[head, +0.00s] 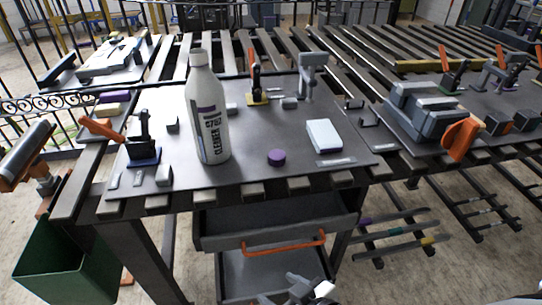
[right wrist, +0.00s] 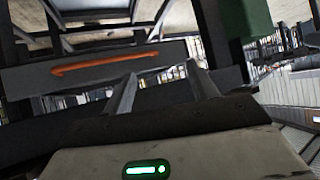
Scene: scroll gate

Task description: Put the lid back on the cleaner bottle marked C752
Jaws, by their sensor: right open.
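The white cleaner bottle (head: 208,115) stands upright on the dark worktable (head: 245,178) in the head view. Its label reads CLEANER with a code that looks like C752, and its narrow neck points up. A round purple lid (head: 276,157) lies on the table to the right of the bottle, apart from it, near the front edge. My right gripper (head: 312,288) is low at the bottom of the head view, in front of and below the tabletop. In the right wrist view its two fingers (right wrist: 163,78) are spread with nothing between them. My left gripper is not in view.
Clamps with orange handles stand around the tabletop. Below the front edge is a grey drawer with an orange handle (head: 284,244), also seen in the right wrist view (right wrist: 105,64). A green bin (head: 65,265) stands at left.

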